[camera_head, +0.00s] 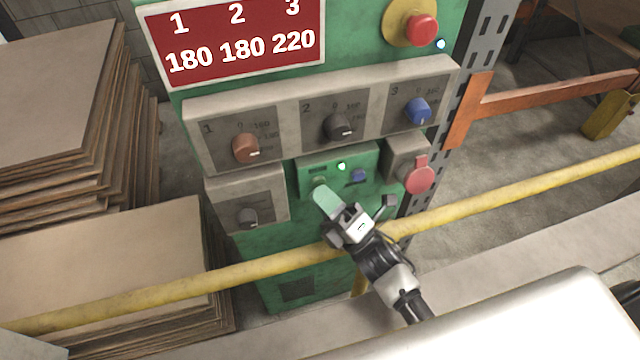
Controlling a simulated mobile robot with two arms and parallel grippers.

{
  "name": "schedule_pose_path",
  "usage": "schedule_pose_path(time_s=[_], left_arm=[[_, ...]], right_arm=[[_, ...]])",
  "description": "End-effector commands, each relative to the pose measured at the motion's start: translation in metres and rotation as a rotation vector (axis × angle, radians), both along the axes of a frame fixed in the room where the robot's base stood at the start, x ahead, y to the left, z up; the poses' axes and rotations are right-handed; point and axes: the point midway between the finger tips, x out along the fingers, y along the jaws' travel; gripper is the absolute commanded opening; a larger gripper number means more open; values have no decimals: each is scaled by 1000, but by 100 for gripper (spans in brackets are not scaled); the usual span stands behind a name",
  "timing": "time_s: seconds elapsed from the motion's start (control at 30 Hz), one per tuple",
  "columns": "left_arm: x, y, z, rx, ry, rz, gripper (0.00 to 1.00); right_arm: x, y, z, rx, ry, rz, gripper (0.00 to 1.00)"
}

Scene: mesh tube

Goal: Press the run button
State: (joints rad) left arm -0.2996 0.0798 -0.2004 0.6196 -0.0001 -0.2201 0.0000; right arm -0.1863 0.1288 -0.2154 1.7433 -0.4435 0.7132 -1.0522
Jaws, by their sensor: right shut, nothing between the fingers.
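The green control panel (250,85) stands in front of me. On a small green box (310,166) at its middle is a small green button (319,181), with a blue button (358,176) to its right and a lit white-green lamp (341,166) above. The labels there are too small to read, so I cannot tell which is the run button. My right gripper (327,201) is shut and empty. Its pale green tip is right at the lower edge of the green button; I cannot tell whether they touch. My left gripper is out of view.
Above are three dials, brown (246,148), black (340,127) and blue (417,111), and a red emergency button (423,29). A red-pink round control (420,177) sits right of my gripper. A yellow rail (500,204) crosses in front. Cardboard stacks (100,250) stand left.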

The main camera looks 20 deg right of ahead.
Motion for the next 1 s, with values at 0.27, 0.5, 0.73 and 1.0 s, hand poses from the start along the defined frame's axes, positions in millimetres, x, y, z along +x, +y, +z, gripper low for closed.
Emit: schedule_pose_path(time_s=[0.27,0.5,0.73,1.0], left_arm=[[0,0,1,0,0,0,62],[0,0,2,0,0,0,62],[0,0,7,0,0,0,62],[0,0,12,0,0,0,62]], right_arm=[[-8,0,0,1,0,-1,0],[-10,0,0,1,0,-1,0],[-32,-1,0,0,2,-1,0],[-58,-2,0,1,3,-1,0]])
